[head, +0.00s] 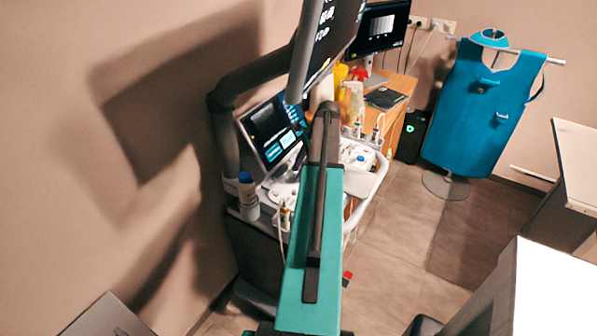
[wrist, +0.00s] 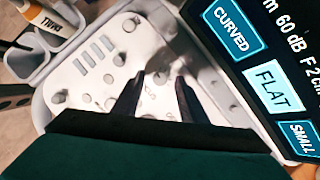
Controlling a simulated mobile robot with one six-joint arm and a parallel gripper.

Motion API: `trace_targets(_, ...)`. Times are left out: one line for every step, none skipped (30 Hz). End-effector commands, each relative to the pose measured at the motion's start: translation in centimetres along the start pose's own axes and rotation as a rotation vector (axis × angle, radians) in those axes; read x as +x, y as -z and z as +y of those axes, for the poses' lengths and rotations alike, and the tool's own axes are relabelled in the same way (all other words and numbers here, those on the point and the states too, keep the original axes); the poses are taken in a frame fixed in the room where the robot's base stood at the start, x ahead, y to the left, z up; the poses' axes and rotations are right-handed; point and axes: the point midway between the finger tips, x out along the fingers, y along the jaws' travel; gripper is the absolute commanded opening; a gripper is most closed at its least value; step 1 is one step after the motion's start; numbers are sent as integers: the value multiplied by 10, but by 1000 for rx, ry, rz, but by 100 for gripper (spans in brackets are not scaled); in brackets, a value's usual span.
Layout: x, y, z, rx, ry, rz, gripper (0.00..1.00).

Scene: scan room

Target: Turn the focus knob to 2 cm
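The ultrasound machine's pale control panel (wrist: 75,108) fills the left and middle of the wrist view, with several white knobs and a row of grey keys. I cannot tell which is the focus knob; labels are too blurred. My gripper (wrist: 160,78) points at the panel with its two dark fingers apart. A small pale knob-like shape shows between and beyond the fingertips, and contact is unclear. The touchscreen (wrist: 232,32) shows CURVED, FLAT and SMALL buttons, FLAT lighter, and a partly cut-off readout seeming to say "60 dB F 2 cm". In the head view, my arm hides the gripper.
The touchscreen edge is close to the right of my fingers. In the head view, a blue-capped bottle (head: 248,198), a wooden desk (head: 397,112) and a blue apron (head: 480,110) stand around the machine.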

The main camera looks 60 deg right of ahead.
Motion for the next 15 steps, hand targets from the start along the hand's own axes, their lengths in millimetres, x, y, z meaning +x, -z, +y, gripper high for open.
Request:
trace_targets(-3,1,-1,0,2,0,39)
trace_targets(-5,1,-1,0,2,1,39)
trace_targets(-9,1,-1,0,3,1,39)
trace_targets(-12,1,-1,0,3,1,39)
trace_targets(-14,1,-1,0,3,1,39)
trace_targets(-18,1,0,0,2,1,39)
trace_targets(-22,1,0,1,2,1,39)
trace_targets(-26,1,-1,0,3,1,39)
trace_targets(-30,1,-1,0,3,1,39)
trace_targets(-34,1,-1,0,3,1,39)
trace_targets(-37,1,-1,0,2,1,39)
trace_targets(-42,1,-1,0,3,1,39)
trace_targets(-46,1,-1,0,3,1,39)
trace_targets(-50,1,-1,0,3,1,39)
trace_targets(-54,1,-1,0,2,1,39)
